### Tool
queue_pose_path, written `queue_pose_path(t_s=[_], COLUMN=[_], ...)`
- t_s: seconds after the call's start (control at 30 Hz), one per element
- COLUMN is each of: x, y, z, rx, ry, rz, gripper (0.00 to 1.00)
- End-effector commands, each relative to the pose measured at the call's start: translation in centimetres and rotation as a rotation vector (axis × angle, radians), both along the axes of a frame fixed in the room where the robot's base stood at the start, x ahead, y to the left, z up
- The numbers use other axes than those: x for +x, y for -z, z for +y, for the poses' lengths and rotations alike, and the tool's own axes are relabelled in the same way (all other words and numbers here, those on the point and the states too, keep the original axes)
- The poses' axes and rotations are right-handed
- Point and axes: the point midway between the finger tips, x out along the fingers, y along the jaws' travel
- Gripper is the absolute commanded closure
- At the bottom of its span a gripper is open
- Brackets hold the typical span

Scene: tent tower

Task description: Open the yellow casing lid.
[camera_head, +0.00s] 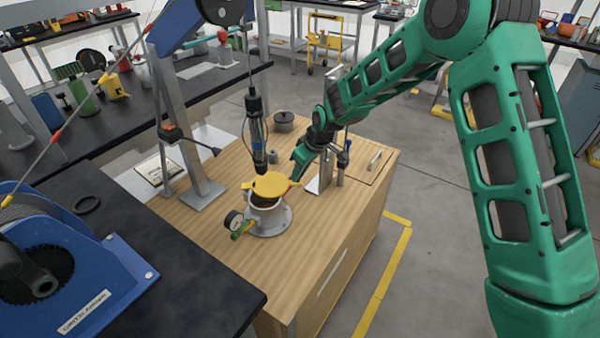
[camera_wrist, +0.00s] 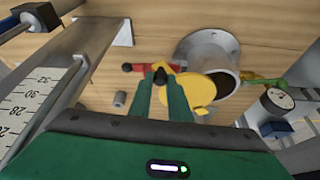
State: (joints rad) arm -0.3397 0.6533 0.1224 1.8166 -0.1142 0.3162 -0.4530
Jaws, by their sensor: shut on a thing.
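The yellow casing lid (camera_head: 270,184) sits on top of the grey round casing (camera_head: 268,221) on the wooden bench. In the wrist view the lid (camera_wrist: 201,92) lies to the left of the casing mouth. Part of the dark inside of the casing (camera_wrist: 222,78) shows beside it, so the lid is partly off the opening. My gripper (camera_head: 297,164) reaches down from the right to the lid's edge. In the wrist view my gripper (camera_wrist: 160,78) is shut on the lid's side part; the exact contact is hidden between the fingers.
A hanging black tool (camera_head: 256,125) is just above and behind the lid. A pressure gauge (camera_head: 233,220) with a green valve handle (camera_head: 243,229) sticks out at the casing's left. A metal upright (camera_head: 328,170) stands close right of my gripper. The bench front is clear.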

Motion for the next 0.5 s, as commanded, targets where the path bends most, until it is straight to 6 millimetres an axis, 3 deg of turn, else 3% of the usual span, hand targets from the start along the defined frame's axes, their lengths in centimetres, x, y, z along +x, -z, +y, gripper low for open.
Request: queue_pose_path(t_s=[0.17, 0.2, 0.23, 0.5], x=[0.12, 0.12, 0.12, 0.04], y=[0.04, 0.04, 0.04, 0.00], z=[-0.24, -0.24, -0.23, -0.10], rx=[-0.003, -0.003, -0.003, -0.002], ry=[0.006, 0.006, 0.006, 0.003], rz=[-0.001, -0.001, -0.001, -0.001], gripper=[1.00, 0.74, 0.67, 0.65])
